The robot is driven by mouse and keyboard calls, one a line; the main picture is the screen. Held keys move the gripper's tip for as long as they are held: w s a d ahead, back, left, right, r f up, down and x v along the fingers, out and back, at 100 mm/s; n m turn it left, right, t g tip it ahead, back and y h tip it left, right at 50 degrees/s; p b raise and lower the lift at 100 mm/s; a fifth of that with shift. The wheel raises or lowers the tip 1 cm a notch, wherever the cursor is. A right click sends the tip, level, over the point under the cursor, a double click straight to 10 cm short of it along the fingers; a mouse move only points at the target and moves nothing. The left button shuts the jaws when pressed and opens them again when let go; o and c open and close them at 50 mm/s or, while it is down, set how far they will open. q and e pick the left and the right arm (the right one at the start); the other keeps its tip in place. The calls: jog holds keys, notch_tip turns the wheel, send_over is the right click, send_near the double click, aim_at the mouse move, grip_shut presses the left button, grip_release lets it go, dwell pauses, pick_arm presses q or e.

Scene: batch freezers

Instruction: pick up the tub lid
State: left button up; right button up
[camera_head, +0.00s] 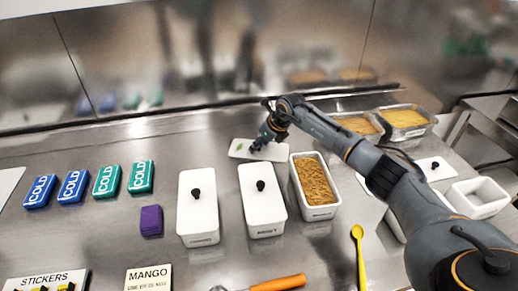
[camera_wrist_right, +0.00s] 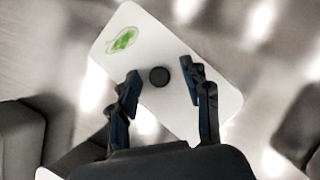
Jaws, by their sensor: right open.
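The tub lid (camera_head: 240,149) is a flat white rectangle lying on the steel counter behind the tubs. In the right wrist view the lid (camera_wrist_right: 150,50) shows a green printed mark near one end and a round black knob (camera_wrist_right: 159,77) in its middle. My right gripper (camera_head: 256,148) is above the lid with its fingers pointing down. In the wrist view my right gripper (camera_wrist_right: 162,79) is open, with one finger on each side of the knob and a gap on both sides. The knob is hidden by the gripper in the head view. My left gripper is not in view.
Two lidded white tubs (camera_head: 197,213) (camera_head: 263,207) and an open tub of brown filling (camera_head: 315,187) stand in front of the lid. Cold packs (camera_head: 107,180) and a purple block (camera_head: 151,221) lie left. Steel pans (camera_head: 404,120) stand back right. A yellow spoon (camera_head: 359,250) lies in front.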

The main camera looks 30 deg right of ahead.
grip_shut()
